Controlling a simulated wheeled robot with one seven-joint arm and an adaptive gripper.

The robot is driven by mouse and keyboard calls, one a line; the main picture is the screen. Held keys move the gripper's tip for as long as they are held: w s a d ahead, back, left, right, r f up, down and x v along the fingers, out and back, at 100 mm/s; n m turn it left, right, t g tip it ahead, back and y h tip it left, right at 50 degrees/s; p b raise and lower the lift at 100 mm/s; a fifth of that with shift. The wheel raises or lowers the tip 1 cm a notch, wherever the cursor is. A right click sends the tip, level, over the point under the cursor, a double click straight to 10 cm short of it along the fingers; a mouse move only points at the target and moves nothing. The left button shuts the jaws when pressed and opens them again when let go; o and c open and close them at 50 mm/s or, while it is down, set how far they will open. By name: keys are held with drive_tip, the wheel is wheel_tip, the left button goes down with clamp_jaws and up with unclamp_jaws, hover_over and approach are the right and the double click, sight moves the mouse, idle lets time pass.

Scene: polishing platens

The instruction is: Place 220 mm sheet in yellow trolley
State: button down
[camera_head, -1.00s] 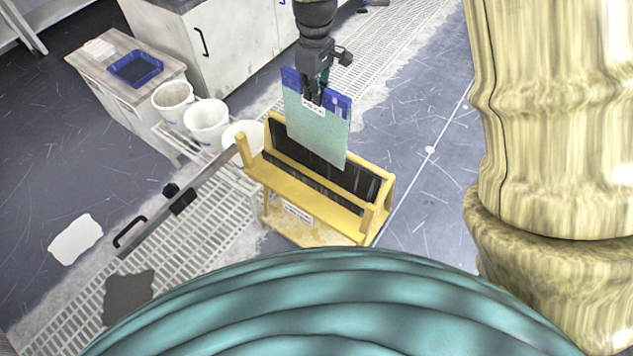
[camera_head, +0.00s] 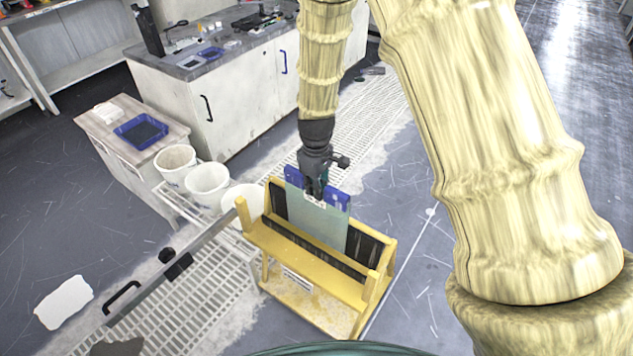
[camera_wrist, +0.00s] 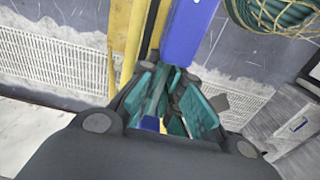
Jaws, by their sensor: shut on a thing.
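The 220 mm sheet is a pale green panel (camera_head: 316,222) with a blue upper edge (camera_wrist: 188,32). It hangs upright from my gripper (camera_head: 314,190), which is shut on its top edge. The yellow trolley (camera_head: 302,262) stands below, with a dark slotted rack between its yellow rails. The lower part of the sheet is behind the trolley's front rail, inside the rack area, and its bottom edge is hidden. I cannot tell whether it touches the trolley. In the wrist view, my gripper (camera_wrist: 165,115) is above the blue edge, with the yellow rails (camera_wrist: 130,40) beside it.
White buckets (camera_head: 207,184) stand left of the trolley on a metal grating (camera_head: 205,300). A bar with a black handle (camera_head: 122,298) reaches from the trolley to the lower left. A cabinet (camera_head: 230,100) stands behind. Open floor (camera_head: 405,200) lies to the right.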

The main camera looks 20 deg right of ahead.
drive_tip(key=shift+f+p, duration=0.4)
drive_tip(key=shift+f, duration=1.8)
drive_tip(key=shift+f, duration=0.1)
drive_tip(key=c, duration=1.6)
unclamp_jaws()
drive_tip(key=shift+r+b, duration=1.15)
drive_tip(key=shift+r, duration=4.9)
